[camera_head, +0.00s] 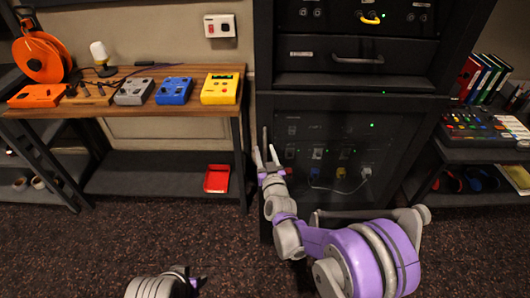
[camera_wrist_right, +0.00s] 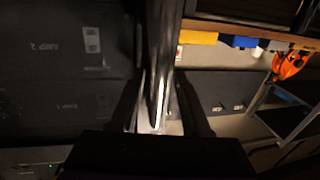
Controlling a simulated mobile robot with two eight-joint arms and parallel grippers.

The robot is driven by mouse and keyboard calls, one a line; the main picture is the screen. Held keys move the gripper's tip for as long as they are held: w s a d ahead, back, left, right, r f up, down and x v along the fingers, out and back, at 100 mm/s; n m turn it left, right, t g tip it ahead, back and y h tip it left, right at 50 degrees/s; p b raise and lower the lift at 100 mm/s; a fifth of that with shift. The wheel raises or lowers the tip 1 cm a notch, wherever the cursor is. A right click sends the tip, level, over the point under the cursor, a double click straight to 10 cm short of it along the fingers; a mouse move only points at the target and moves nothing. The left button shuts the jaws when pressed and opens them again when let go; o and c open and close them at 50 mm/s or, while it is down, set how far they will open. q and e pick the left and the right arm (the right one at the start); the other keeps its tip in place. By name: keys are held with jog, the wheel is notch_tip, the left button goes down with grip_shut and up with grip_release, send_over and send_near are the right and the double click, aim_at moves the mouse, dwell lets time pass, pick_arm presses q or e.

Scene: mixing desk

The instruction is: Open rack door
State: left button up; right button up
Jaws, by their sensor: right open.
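The black rack (camera_head: 350,90) stands in the middle of the head view. Its lower front (camera_head: 325,135) looks like a dark see-through door, lying flush, with amps and plugs visible behind it. A thin upright handle (camera_head: 265,137) is at its left edge. My right gripper (camera_head: 267,157) is open with its fingers pointing up at this edge. In the wrist view, a grey bar (camera_wrist_right: 162,60), likely the handle, runs between the open fingers (camera_wrist_right: 158,115); contact cannot be told.
A wooden desk (camera_head: 140,76) with coloured pedal boxes stands left of the rack, with a red tray (camera_head: 216,178) on its lower shelf. A drawer with a handle (camera_head: 357,60) is above the door. A mixer (camera_head: 485,126) stands right. The carpet (camera_head: 110,235) in front is clear.

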jog(key=shift+c, duration=0.2)
grip_shut()
dwell(1.1)
